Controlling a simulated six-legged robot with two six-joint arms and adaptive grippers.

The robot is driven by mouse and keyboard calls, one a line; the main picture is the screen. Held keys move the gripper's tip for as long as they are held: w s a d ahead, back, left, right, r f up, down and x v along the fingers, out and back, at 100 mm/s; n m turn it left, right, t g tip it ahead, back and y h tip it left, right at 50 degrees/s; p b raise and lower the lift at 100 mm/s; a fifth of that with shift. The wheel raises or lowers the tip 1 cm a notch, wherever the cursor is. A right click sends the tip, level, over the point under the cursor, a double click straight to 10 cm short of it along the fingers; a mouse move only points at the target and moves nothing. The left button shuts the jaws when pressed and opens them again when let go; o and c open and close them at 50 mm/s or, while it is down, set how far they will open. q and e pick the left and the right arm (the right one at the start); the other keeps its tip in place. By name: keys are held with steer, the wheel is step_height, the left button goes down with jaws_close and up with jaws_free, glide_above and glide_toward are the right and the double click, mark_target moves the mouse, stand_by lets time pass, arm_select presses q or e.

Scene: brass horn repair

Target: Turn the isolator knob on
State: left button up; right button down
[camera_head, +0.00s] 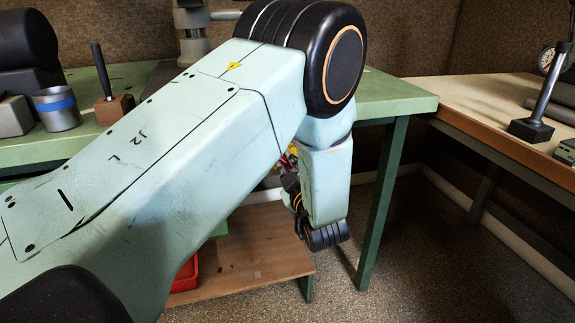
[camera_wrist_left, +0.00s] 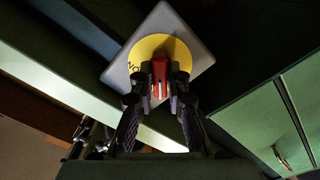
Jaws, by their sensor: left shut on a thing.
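The isolator knob (camera_wrist_left: 160,72) is a red handle on a round yellow plate (camera_wrist_left: 146,50), on a grey box face (camera_wrist_left: 186,32), in the left wrist view. Dark letters show on the yellow plate, partly covered, so I cannot read the setting for sure. My left gripper (camera_wrist_left: 160,84) has its two black fingers on either side of the red handle and is shut on it. In the head view my left arm hides most of the knob and gripper; only small red and yellow bits show beside the wrist. My right gripper is not in view.
A green bench (camera_head: 402,95) stands behind my arm, with a blue-banded metal cup (camera_head: 57,108) and a wooden block with a dark-handled tool (camera_head: 114,108). A low wooden shelf (camera_head: 250,258) and a red bin (camera_head: 187,270) are below. A pale bench (camera_head: 480,100) is at right. The floor between is clear.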

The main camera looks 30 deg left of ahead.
arm_select(q)
jaws_close()
steer(key=m+p, duration=0.2)
steer(key=p, duration=0.1)
steer(key=shift+s+r+m, duration=0.1)
steer(key=shift+r+m, duration=0.1)
steer(key=shift+m, duration=0.2)
steer(key=m+p, duration=0.4)
steer(key=m, duration=0.1)
steer(key=shift+m, duration=0.3)
steer(key=m+p, duration=0.2)
steer(key=m, duration=0.2)
steer(key=m+p, duration=0.1)
steer(key=m, duration=0.4)
steer(key=shift+p, duration=0.35)
steer(key=shift+m, duration=0.3)
